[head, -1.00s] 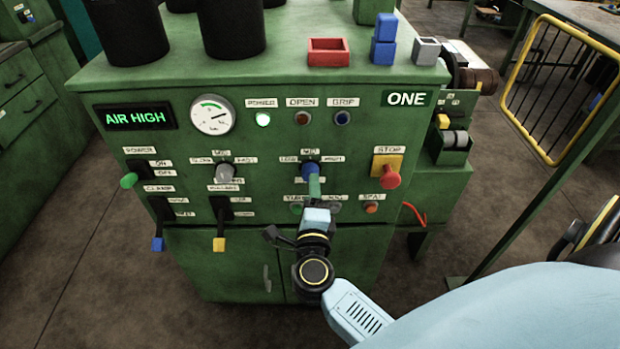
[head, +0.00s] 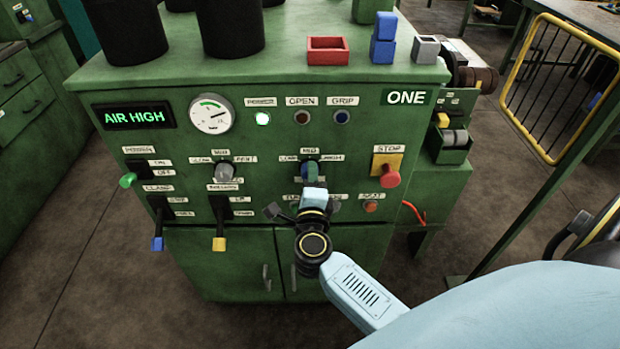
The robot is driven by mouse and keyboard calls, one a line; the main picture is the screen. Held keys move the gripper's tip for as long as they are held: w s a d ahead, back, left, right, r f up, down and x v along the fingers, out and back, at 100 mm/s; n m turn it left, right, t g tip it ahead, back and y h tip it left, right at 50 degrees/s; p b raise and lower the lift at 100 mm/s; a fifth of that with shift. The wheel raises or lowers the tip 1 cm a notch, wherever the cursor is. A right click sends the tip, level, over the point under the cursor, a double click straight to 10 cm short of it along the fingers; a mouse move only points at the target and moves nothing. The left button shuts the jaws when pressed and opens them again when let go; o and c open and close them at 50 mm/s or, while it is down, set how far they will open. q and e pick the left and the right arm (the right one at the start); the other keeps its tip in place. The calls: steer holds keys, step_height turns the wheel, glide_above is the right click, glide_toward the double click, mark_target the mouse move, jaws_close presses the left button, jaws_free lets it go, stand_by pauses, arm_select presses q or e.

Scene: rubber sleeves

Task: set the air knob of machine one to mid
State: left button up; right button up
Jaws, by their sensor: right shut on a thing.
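Machine one (head: 250,140) is a green cabinet with a white-on-green ONE sign (head: 406,97). Its display (head: 134,117) reads AIR HIGH. The air knob (head: 308,168) is blue, right of the panel's middle, with small labels to its left, above and to its right. My right gripper (head: 312,181) reaches up to it from below and is shut on it. The gripper and wrist hide the knob's lower part, so I cannot read its exact angle. My left gripper is not in view.
A grey knob (head: 225,172) is left of the air knob. A red stop button (head: 390,178) on a yellow plate is to its right. Levers with blue (head: 157,243) and yellow (head: 219,243) tips stick out lower left. A gauge (head: 212,115) sits above.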

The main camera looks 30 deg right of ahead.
steer(key=shift+r+n+p, duration=0.1)
steer(key=shift+n+p, duration=0.3)
steer(key=shift+p, duration=0.45)
steer(key=shift+n+p, duration=4.35)
steer(key=shift+n, duration=0.05)
steer(key=o, duration=1)
steer(key=shift+c, duration=0.2)
